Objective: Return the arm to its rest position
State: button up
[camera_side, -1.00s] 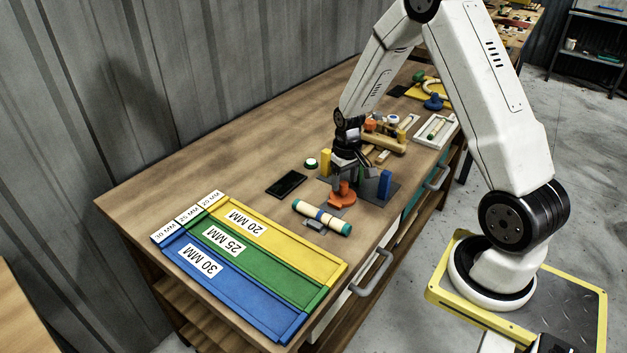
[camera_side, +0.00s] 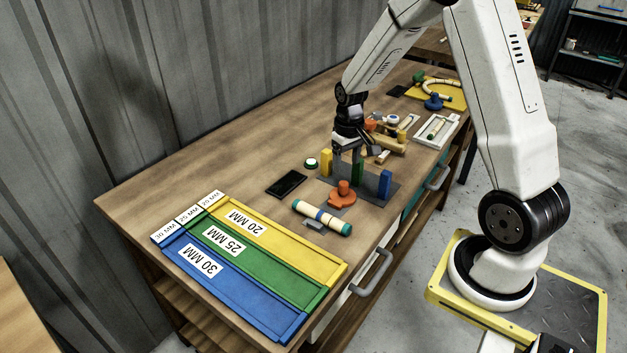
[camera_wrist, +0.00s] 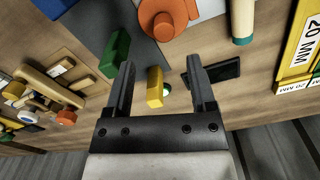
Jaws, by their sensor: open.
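My gripper (camera_side: 346,149) hangs above the middle of the workbench (camera_side: 250,135), over the grey plate (camera_side: 372,179) with the coloured blocks. In the wrist view my gripper (camera_wrist: 162,88) has its two fingers spread apart with nothing held between them. The yellow block (camera_wrist: 155,88) shows in the gap, below the fingers. The green block (camera_side: 358,172) and blue block (camera_side: 385,184) stand on the plate. The orange knobbed piece (camera_side: 343,195) sits at the plate's near side, clear of my gripper.
Yellow, green and blue trays (camera_side: 240,265) fill the near end. Wooden tools (camera_side: 388,143) and a white tray (camera_side: 436,131) are behind.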

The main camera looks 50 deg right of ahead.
jog(key=shift+a+r, duration=0.2)
jog(key=shift+a, duration=0.3)
jog(key=s+a+r+n+t, duration=0.1)
jog(key=s+a, duration=0.3)
jog(key=a, duration=0.4)
jog(key=s+a+r+n+t, duration=0.1)
jog(key=s+a+r+n, duration=0.1)
jog(key=s+a, duration=0.3)
jog(key=a+r, duration=0.1)
jog(key=a, duration=0.2)
jog(key=shift+s+a+n+t, duration=0.25)
jog(key=shift+a+n+t, duration=0.05)
